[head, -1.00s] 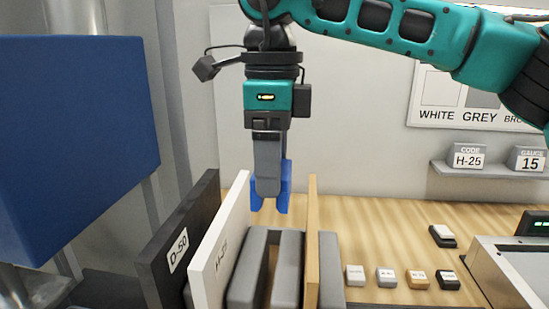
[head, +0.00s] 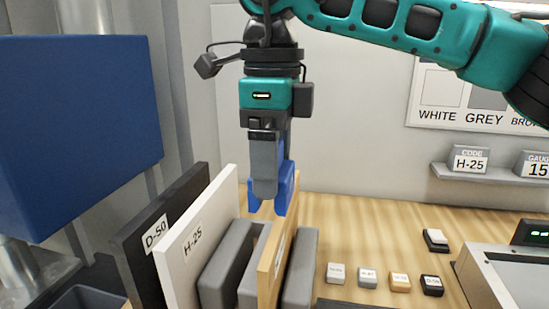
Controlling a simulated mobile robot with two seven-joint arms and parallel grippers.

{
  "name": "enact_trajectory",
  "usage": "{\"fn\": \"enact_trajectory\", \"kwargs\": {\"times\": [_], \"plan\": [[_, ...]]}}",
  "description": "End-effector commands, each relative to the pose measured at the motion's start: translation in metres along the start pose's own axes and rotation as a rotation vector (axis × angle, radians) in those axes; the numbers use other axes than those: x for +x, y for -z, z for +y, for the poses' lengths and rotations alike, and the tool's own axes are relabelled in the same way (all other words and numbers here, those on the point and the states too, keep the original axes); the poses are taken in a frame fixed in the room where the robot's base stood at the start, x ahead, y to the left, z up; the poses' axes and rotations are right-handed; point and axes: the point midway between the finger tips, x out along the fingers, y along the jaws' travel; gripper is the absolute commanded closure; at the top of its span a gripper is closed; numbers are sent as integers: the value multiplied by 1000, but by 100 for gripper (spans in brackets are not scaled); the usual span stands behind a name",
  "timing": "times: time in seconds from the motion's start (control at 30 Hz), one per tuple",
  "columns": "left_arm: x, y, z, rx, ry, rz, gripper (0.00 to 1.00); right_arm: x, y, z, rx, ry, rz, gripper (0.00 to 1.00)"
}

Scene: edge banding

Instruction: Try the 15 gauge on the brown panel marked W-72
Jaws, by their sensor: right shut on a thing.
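My right gripper (head: 267,190) points down above the rack and is shut on a blue gauge (head: 284,200). The gauge has two prongs hanging down, close to the brown panel's top edge. I cannot tell whether the prongs straddle the panel or touch it. No number is readable on the gauge. My left gripper is not in view.
A white panel (head: 205,240) marked H-25 and a black panel (head: 137,240) marked D-50 stand left of the brown one. Grey rack dividers (head: 300,270) flank it. Several small labelled blocks (head: 367,277) lie right. A large blue box (head: 80,130) fills the upper left.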

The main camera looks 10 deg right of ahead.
Motion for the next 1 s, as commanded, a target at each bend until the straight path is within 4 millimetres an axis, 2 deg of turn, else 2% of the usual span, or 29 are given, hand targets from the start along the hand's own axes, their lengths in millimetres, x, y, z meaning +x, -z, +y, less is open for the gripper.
{"fn": "enact_trajectory", "kwargs": {"times": [0.27, 0.7, 1.0], "plan": [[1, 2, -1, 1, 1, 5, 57, 13, 0, -1, 2, 0, 1, 60], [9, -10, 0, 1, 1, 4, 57, 59, 0, 0, 2, 0, 0, 60], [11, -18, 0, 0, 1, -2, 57, 66, 0, 0, 1, 0, -1, 60]]}}
